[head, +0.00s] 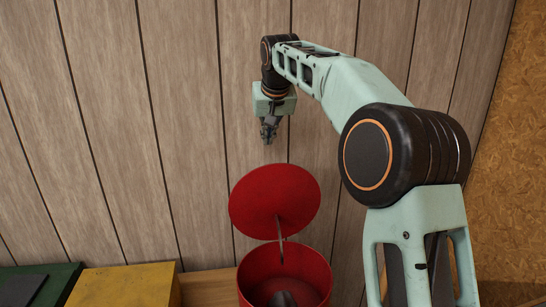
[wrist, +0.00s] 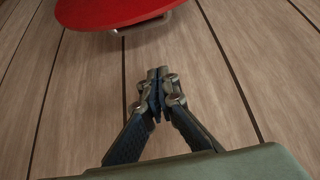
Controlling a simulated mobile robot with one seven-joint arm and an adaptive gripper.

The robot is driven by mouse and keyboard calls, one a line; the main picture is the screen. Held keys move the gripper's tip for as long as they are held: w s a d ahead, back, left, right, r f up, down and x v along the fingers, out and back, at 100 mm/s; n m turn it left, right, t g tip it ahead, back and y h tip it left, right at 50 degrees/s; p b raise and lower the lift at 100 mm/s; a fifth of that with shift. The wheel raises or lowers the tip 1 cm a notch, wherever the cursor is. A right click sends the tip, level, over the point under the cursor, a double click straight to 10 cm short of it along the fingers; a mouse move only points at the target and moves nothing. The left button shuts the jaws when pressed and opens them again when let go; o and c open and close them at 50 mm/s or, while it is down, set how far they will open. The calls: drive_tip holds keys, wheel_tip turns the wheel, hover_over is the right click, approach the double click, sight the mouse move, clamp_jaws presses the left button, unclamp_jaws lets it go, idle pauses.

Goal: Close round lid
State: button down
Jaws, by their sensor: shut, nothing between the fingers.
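The round red lid (head: 274,200) stands raised and open above a red round bin (head: 262,272), joined to it by a thin stem. The bin's mouth is open, with a dark grey thing inside. My gripper (head: 268,137) is shut and empty, pointing down above the lid's top edge and apart from it in the head view. In the wrist view the shut fingers (wrist: 158,75) point toward the wall, and the red lid (wrist: 110,12) shows at the top, clear of the fingertips.
A wood-plank wall (head: 120,130) stands behind. A yellow box (head: 124,285) and a dark green box (head: 38,283) sit left of the bin. A chipboard panel (head: 520,160) is at the right. The space left of my gripper is clear.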

drive_tip(key=p+x, duration=0.1)
drive_tip(key=x, duration=0.9)
drive_tip(key=s, duration=0.2)
drive_tip(key=s+f, duration=0.1)
drive_tip(key=s, duration=0.1)
drive_tip(key=shift+d, duration=0.4)
drive_tip(key=shift+s+b, duration=0.1)
drive_tip(key=shift+b, duration=0.75)
